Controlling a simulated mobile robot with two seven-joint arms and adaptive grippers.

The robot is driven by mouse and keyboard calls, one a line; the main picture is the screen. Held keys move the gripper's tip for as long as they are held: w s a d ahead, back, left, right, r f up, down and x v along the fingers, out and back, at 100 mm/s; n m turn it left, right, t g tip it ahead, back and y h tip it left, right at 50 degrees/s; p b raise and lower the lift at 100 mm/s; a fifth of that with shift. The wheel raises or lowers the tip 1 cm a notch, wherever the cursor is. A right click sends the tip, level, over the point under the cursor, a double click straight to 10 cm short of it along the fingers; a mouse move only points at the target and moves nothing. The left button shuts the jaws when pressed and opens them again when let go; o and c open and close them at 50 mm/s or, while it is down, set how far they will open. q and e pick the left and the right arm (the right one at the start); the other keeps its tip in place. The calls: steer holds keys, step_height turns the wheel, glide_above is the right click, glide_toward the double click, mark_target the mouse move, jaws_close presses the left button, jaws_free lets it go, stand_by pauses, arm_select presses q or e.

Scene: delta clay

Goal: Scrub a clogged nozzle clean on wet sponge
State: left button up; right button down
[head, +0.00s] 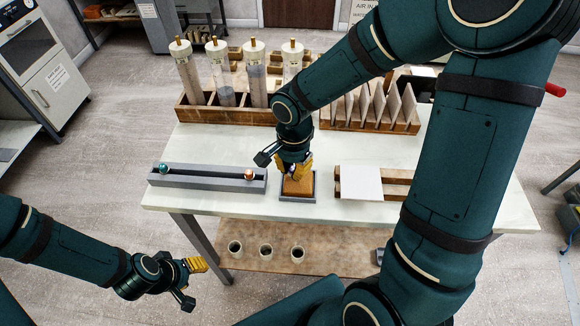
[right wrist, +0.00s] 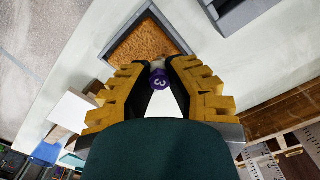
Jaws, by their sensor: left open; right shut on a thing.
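A purple nozzle (right wrist: 159,79) with a light mark like a 3 is between the fingertips of my right gripper (right wrist: 160,72). In the head view my right gripper (head: 298,172) points down over the brown sponge (head: 298,187), which lies in a dark grey square tray (head: 284,197). In the right wrist view the sponge (right wrist: 145,42) is just beyond the nozzle; I cannot tell whether they touch. The nozzle's underside is hidden. My left gripper (head: 198,281) is open and empty, left of the table and below its top.
Left of the sponge, a grey rail (head: 205,178) bears a teal piece (head: 164,168) and a copper piece (head: 249,174). A white tile (head: 360,183) on wooden slats lies right. Several capped tubes (head: 222,78) and a rack of upright boards (head: 375,105) stand behind.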

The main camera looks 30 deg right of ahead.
mark_target(308, 181)
steer(key=shift+s+d+f, duration=0.1)
steer(key=shift+s+d, duration=1.2)
steer(key=shift+d, duration=0.15)
steer(key=shift+w+a+b, duration=0.3)
steer(key=shift+a+b, duration=0.05)
steer(key=shift+a, duration=0.35)
steer(key=shift+w+a+b, duration=0.3)
steer(key=shift+a+b, duration=0.05)
steer(key=shift+a, duration=0.3)
steer(key=shift+w+a+b, duration=0.3)
steer(key=shift+a+b, duration=0.05)
steer(key=shift+a, duration=0.35)
steer(key=shift+d, duration=0.1)
steer(key=shift+s+d+f, duration=0.1)
steer(key=shift+s+d, duration=0.1)
steer(key=shift+d, duration=0.5)
steer(key=shift+s+d+r, duration=0.1)
steer(key=shift+s+d, duration=0.15)
steer(key=shift+d, duration=0.45)
steer(key=shift+s+d+f, duration=0.1)
steer(key=shift+s+d, duration=0.1)
steer(key=shift+d, duration=0.5)
